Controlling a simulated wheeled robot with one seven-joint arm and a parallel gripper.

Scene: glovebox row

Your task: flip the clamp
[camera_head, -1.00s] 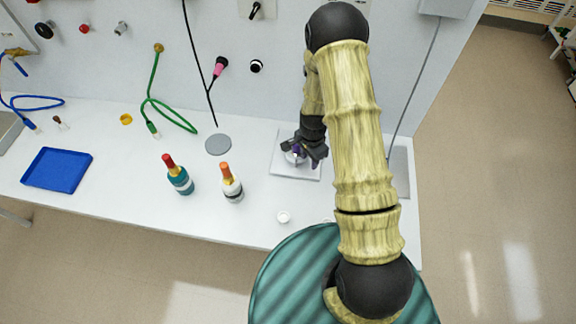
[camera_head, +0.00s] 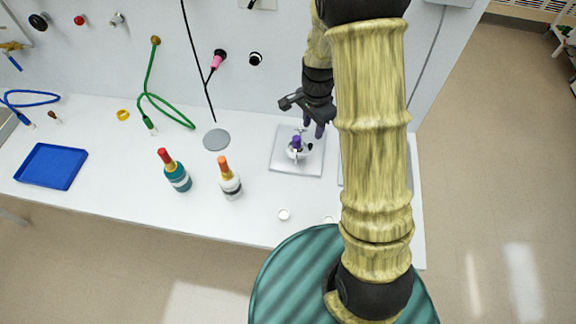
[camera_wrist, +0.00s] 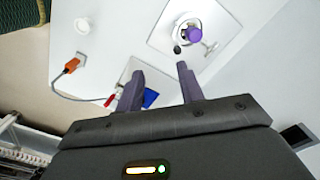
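The clamp (camera_head: 297,148) is a small round metal fixture with a purple handle on a white square plate (camera_head: 283,165). Its purple end (camera_wrist: 193,34), a black knob (camera_wrist: 177,49) and a metal piece (camera_wrist: 209,46) show in the wrist view. In the head view the purple part points up; whether the clamp is open or closed I cannot tell. My gripper (camera_head: 314,130) is just behind and to the right of the clamp in the head view. Its dark purple fingers are apart with nothing between them in the wrist view (camera_wrist: 160,76), clear of the clamp.
A teal bottle (camera_head: 178,177) and a white bottle (camera_head: 230,185) stand left of the plate. Hoses hang from the back wall.

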